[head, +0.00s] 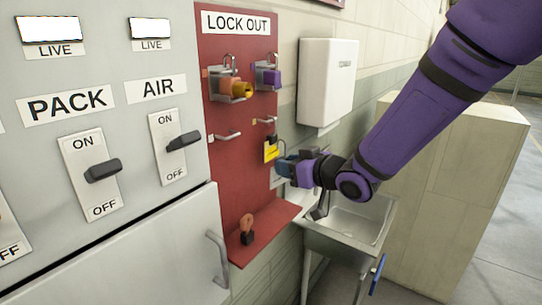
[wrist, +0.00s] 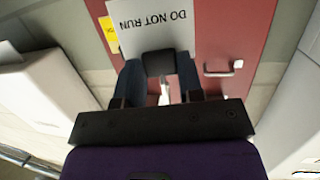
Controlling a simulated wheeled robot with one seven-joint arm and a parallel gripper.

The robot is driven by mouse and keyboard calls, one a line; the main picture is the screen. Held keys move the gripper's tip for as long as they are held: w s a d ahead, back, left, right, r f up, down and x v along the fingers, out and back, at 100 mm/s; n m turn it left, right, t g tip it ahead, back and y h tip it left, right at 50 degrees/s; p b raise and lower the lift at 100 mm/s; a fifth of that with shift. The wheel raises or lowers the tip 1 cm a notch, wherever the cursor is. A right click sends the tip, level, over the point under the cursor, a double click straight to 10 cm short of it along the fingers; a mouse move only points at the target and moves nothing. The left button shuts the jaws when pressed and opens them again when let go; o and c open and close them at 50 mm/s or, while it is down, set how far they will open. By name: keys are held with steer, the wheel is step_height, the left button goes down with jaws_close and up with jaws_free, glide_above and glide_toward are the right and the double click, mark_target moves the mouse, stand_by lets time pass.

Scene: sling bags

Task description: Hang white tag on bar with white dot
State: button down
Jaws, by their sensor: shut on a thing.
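The white tag (wrist: 152,28), printed "DO NOT RUN", shows upside down in the wrist view beyond the fingers. My gripper (wrist: 160,88) is shut on its dark top piece (wrist: 158,63). In the head view my gripper (head: 287,168) is at the right edge of the red lockout board (head: 233,180); the tag is mostly hidden there. An empty metal bar (head: 228,136) sticks out at the board's left, and it also shows in the wrist view (wrist: 222,68). Another bar (head: 265,120) is at the right, above a yellow tag (head: 271,151).
Padlocks in orange (head: 236,88) and purple (head: 270,77) hang higher on the board. A red-brown lock (head: 247,228) stands on the board's bottom shelf. A sink (head: 352,222) and a white dispenser (head: 327,82) are at the right. A grey switch panel (head: 110,130) is at the left.

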steer(key=s+a+r+n+g+y, duration=0.1)
steer(key=s+a+r+g, duration=0.1)
steer(key=s+a+r, duration=0.2)
steer(key=shift+s+r+n, duration=0.4)
steer(key=shift+s+r, duration=0.1)
steer(key=shift+s, duration=0.55)
steer(key=shift+d, duration=0.15)
steer(key=shift+r+x, duration=0.25)
steer(key=shift+x, duration=0.85)
steer(key=shift+r+x, duration=0.25)
steer(key=shift+x, duration=0.85)
steer(key=shift+w+a, duration=0.1)
steer(key=shift+a, duration=0.15)
steer(key=shift+r+x, duration=0.2)
steer(key=shift+x, duration=0.55)
steer(key=shift+r+x, duration=0.15)
steer(key=shift+x, duration=0.65)
steer(key=shift+a, duration=0.1)
steer(key=shift+f, duration=0.15)
